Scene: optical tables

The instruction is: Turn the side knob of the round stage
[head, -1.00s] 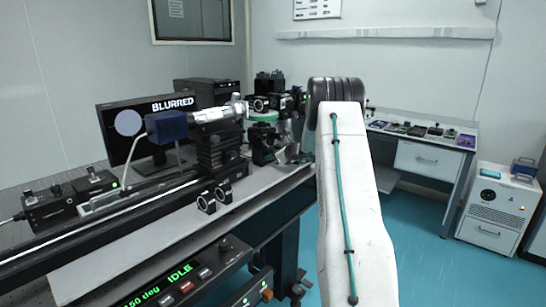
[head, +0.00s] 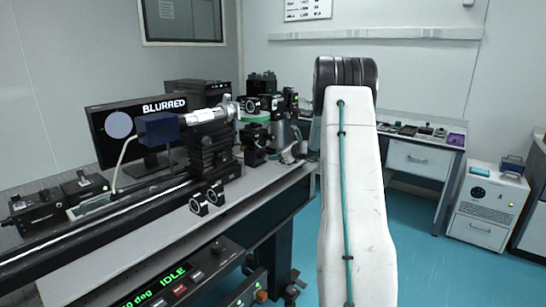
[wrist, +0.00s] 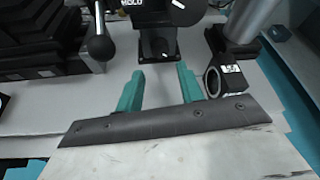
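My gripper (wrist: 160,80) is open in the wrist view, its two teal fingers apart with nothing held between them. Ahead of the fingers stands a black mount (wrist: 155,32) with a partly cut-off white label. A round dark knob (wrist: 186,11) with a white mark sits at its upper right, beyond the right fingertip and apart from it. I cannot tell for sure whether this is the side knob of the round stage. In the head view a green-topped round piece (head: 255,116) stands on the table, left of my arm. The gripper's fingers cannot be made out there.
A black ball-ended lever (wrist: 101,47) stands left of the fingers, and a ring-shaped mount (wrist: 213,82) is close to the right finger. The monitor (head: 110,135) reads BLURRED. A control panel (head: 190,278) reads IDLE. Floor (head: 415,245) to the right is clear.

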